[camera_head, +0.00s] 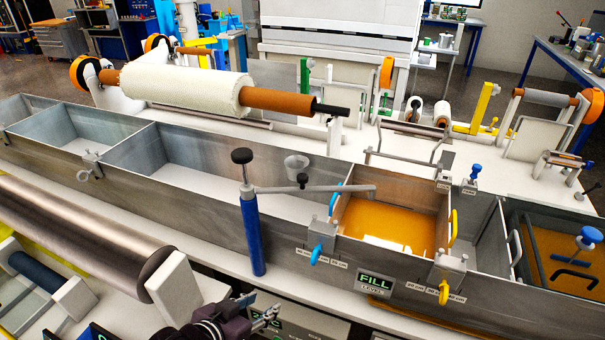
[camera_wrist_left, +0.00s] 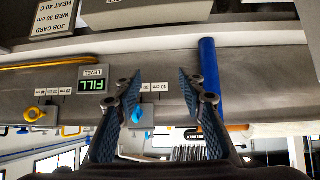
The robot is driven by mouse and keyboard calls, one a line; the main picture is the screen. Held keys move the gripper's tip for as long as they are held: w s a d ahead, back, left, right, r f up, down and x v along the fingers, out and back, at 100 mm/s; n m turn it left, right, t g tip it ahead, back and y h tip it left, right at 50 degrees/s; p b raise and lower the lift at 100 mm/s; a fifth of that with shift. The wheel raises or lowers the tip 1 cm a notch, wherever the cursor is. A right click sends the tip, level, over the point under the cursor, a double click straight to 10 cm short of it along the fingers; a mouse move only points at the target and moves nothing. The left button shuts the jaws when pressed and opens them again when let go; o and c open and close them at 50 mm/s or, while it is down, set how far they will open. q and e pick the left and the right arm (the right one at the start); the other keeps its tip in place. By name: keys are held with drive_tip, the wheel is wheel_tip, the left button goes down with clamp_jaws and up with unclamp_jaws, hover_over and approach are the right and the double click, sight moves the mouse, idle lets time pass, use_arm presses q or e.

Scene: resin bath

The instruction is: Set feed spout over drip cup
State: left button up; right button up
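The feed spout (camera_head: 315,189) is a grey horizontal pipe on a blue post (camera_head: 252,234) with a black knob on top. Its right end reaches over the orange resin in the bath (camera_head: 390,222). The drip cup (camera_head: 297,165), small and grey, stands left of the resin, behind the pipe and apart from the spout's end. My left gripper (camera_head: 262,312) is low at the front, below the blue post. In the left wrist view my left gripper (camera_wrist_left: 160,95) is open and empty, with the blue post (camera_wrist_left: 209,80) beside its right finger. My right gripper is not in view.
The steel trough wall (camera_head: 190,205) runs across the front. A FILL level display (camera_head: 375,283) and blue and yellow handles sit right of the post.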

use_arm(q)
drive_tip(key=w+d+r+m+t+h, duration=0.25)
drive_tip(key=w+d+r+h, duration=0.2)
drive_tip(key=w+r, duration=0.5)
drive_tip(key=t+h, duration=0.2)
drive_tip(key=h, duration=0.1)
approach(299, 179)
drive_tip(key=x, duration=0.5)
drive_tip(key=shift+m, duration=0.45)
drive_tip(key=p+x, duration=0.2)
drive_tip(key=x, duration=0.4)
drive_tip(key=shift+p, duration=0.4)
clamp_jaws()
drive_tip(key=shift+w, duration=0.1)
